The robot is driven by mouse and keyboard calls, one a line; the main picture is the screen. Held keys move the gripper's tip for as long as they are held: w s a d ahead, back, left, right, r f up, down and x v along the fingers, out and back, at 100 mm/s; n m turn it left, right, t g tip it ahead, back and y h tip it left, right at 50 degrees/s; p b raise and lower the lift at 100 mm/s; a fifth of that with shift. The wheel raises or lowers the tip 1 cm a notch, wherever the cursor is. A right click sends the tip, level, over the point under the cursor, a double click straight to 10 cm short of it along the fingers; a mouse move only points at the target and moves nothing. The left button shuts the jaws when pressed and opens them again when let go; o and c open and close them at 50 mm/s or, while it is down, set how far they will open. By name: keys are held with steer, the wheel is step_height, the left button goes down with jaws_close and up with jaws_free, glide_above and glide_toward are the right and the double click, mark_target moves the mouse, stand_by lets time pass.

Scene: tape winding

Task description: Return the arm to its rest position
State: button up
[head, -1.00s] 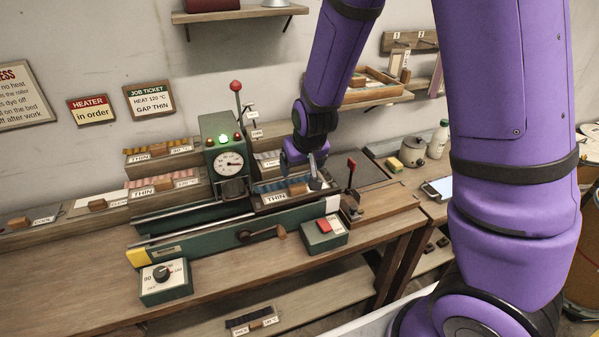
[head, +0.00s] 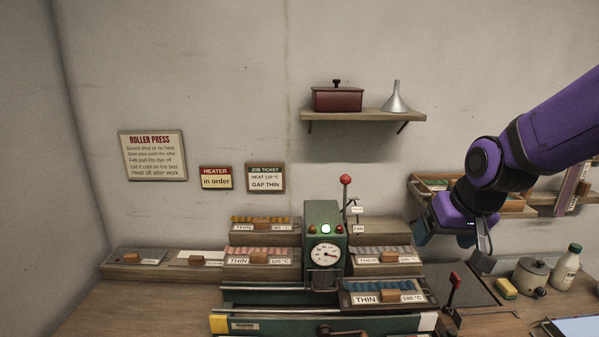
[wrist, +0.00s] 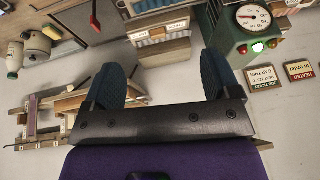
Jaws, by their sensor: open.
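My purple arm (head: 556,128) reaches in from the right in the head view. My gripper (head: 452,240) hangs in the air at the right, in front of the wooden wall shelf and to the right of the green roller press (head: 321,222). In the wrist view my gripper (wrist: 162,85) shows two blue ribbed fingers set wide apart with nothing between them. The wrist picture is turned upside down, with the press at its upper right.
A wooden tray (head: 512,203) on the shelf is close behind my gripper. A red box (head: 337,98) and a funnel (head: 396,98) sit on the upper shelf.

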steer(key=s+d+r, duration=0.2)
steer(key=s+r, duration=0.3)
steer(key=s, duration=0.3)
steer(key=s+d+r+h, duration=0.1)
steer(key=s+r, duration=0.4)
steer(key=s, duration=0.4)
steer(key=shift+s+d+r+t, duration=0.25)
steer(key=shift+d+r+t, duration=0.05)
steer(key=shift+d, duration=0.1)
